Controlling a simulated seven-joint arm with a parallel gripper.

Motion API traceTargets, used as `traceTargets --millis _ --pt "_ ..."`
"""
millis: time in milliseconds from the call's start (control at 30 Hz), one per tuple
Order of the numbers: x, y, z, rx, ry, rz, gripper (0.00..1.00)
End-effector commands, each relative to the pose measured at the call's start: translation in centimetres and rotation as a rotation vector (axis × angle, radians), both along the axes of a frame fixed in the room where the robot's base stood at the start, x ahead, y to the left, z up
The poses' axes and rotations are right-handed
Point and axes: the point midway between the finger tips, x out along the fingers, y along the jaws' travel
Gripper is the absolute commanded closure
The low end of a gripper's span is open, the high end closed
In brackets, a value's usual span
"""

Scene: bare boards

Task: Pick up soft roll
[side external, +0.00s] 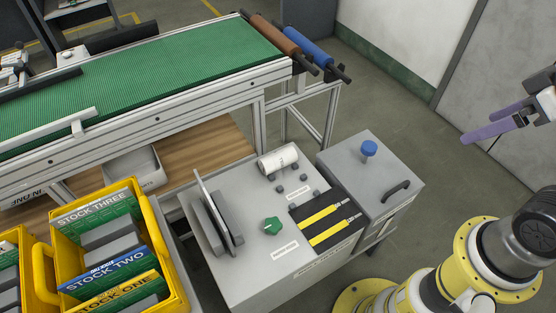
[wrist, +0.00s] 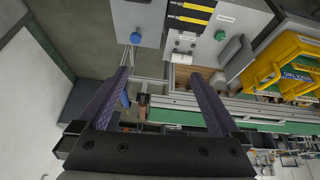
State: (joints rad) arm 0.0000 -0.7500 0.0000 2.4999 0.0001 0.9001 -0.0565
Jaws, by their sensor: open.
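A white roll (side external: 278,158), likely the soft roll, lies on its side at the back edge of the grey work surface (side external: 240,255). Small dark pegs are in front of it. In the wrist view the roll (wrist: 183,58) shows small, ahead of the fingers. My gripper (side external: 482,126) is at the far right of the side view, in the air and well away from the roll. In the wrist view its two purple fingers (wrist: 158,75) are spread wide with nothing between them.
A green conveyor (side external: 150,80) with brown and blue end rollers runs behind. Yellow stock bins (side external: 155,225) stand at the left. Beside the roll are a grey upright holder (side external: 213,220), a green knob (side external: 272,225), yellow-striped tools (side external: 325,225), and a grey box with a blue knob (side external: 369,148).

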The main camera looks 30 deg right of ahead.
Motion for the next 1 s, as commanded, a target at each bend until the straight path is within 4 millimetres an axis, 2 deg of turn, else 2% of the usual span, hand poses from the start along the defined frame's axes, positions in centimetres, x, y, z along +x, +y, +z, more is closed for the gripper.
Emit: traceTargets --millis 133,267,367,567,700,867,1000 --pt "0.4 0.4 0.8 -0.063 -0.021 0.148 0.00" --pt "2.1 1.0 3.6 -0.129 -0.083 0.308 0.00" --pt "4.2 1.6 5.6 -0.176 -0.108 0.431 0.00" --pt "10.3 2.9 9.0 -0.262 -0.135 0.681 0.00" --pt "15.7 3.9 10.1 -0.307 -0.144 0.852 0.00" --pt "22.3 5.1 9.6 -0.344 -0.149 1.028 0.00" --pt "27.9 6.0 7.7 -0.360 -0.149 1.161 0.00"
